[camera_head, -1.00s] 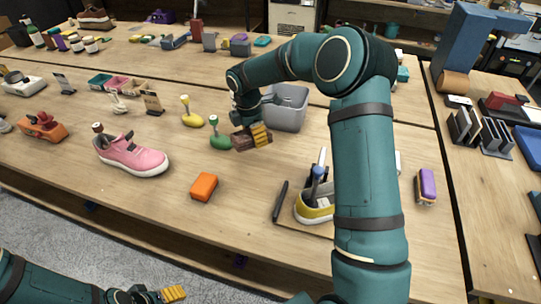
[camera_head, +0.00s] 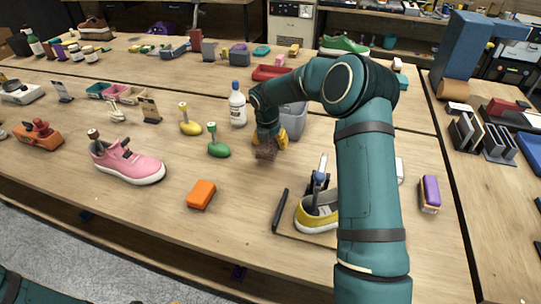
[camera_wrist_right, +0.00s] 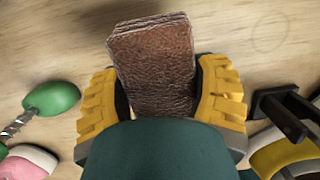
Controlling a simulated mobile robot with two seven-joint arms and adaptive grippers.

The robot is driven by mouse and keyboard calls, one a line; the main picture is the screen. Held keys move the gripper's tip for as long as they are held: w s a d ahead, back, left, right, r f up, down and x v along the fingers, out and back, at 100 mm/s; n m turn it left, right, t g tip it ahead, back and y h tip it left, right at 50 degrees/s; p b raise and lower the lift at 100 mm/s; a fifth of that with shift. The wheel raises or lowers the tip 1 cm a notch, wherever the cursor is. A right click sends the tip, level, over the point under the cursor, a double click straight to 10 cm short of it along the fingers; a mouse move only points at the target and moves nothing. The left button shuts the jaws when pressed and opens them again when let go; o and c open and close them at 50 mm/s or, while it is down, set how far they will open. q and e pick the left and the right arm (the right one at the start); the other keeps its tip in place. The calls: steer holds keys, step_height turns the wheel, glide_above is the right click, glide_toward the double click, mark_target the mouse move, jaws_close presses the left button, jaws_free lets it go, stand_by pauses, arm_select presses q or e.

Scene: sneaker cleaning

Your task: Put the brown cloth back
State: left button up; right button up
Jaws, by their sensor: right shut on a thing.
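The brown cloth (camera_head: 265,154) is a folded, leathery-looking block. My right gripper (camera_head: 268,142) is shut on it and points down over the middle of the table, in front of the grey bin (camera_head: 294,119). In the right wrist view, the cloth (camera_wrist_right: 152,65) sticks out between the yellow ridged fingers of the gripper (camera_wrist_right: 160,95). Whether its lower end touches the table I cannot tell. Only a piece of my left arm shows at the bottom left of the head view; its gripper is out of the picture.
A white bottle (camera_head: 237,106) stands left of my right gripper. The green shoe tree (camera_head: 218,149), orange block (camera_head: 201,194) and pink sneaker (camera_head: 128,163) lie further left. A yellow shoe (camera_head: 312,219) sits to the front right. The wood between gripper and orange block is clear.

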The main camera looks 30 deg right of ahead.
mark_target(267, 144)
step_height(267, 144, down, 5)
steer(key=shift+r+b, duration=0.1)
steer(key=shift+b, duration=0.4)
steer(key=shift+r, duration=0.1)
steer(key=o, duration=1.3)
steer(key=r, duration=0.4)
steer(key=a+r+p, duration=0.1)
steer(key=r, duration=0.3)
steer(key=s+a+r+p, duration=0.1)
steer(key=r, duration=0.2)
steer(key=shift+r, duration=0.4)
